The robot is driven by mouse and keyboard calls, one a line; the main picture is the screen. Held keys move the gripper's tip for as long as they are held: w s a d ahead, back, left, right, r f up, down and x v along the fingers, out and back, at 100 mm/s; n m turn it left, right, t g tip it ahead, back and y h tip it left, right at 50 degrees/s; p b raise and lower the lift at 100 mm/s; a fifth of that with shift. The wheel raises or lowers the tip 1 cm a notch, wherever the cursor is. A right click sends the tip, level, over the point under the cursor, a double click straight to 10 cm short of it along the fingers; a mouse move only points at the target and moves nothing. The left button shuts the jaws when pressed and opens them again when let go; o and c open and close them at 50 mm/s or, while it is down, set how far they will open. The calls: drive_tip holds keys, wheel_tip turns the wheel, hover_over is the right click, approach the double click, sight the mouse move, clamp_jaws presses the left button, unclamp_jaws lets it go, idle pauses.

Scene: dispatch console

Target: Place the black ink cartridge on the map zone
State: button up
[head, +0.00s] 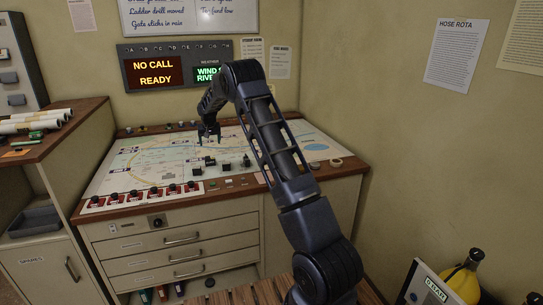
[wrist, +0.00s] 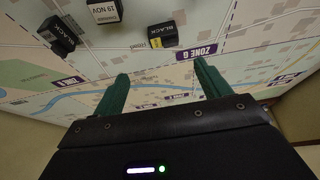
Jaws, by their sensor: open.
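The black ink cartridge (wrist: 163,36), marked BLACK with a yellow part, lies on the map (wrist: 255,35) in the wrist view. It is just beyond my fingertips, with a gap between them. My gripper (wrist: 160,70) is open, with its two green fingers apart and nothing between them. A purple ZONE 6 label (wrist: 197,51) is printed beside the cartridge. In the head view my gripper (head: 208,138) hangs over the map table (head: 125,170). Several small dark blocks lie below it there, and I cannot tell which is the cartridge.
A date block (wrist: 104,10) reading 19 NOV and another dark block (wrist: 57,35) lie near the cartridge. A row of red-based knobs (head: 140,195) lines the front left edge. A tape roll (head: 336,162) lies at the right. The map's left side is clear.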

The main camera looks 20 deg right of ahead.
drive_tip(key=s+d+r, duration=0.4)
drive_tip(key=s+r, duration=0.4)
drive_tip(key=s, duration=0.2)
drive_tip(key=s+d+r, duration=0.4)
drive_tip(key=s+r, duration=0.4)
drive_tip(key=s, duration=0.3)
drive_tip(key=s+d+r, duration=0.5)
drive_tip(key=s+r, duration=0.2)
drive_tip(key=s, duration=0.3)
drive_tip(key=s+d+f, duration=0.2)
drive_tip(key=s, duration=1.6)
drive_tip(key=s+d+f, duration=0.2)
drive_tip(key=s, duration=1.6)
drive_tip(key=shift+s+d, duration=0.2)
drive_tip(key=shift+d, duration=0.1)
drive_tip(key=shift+f, duration=0.1)
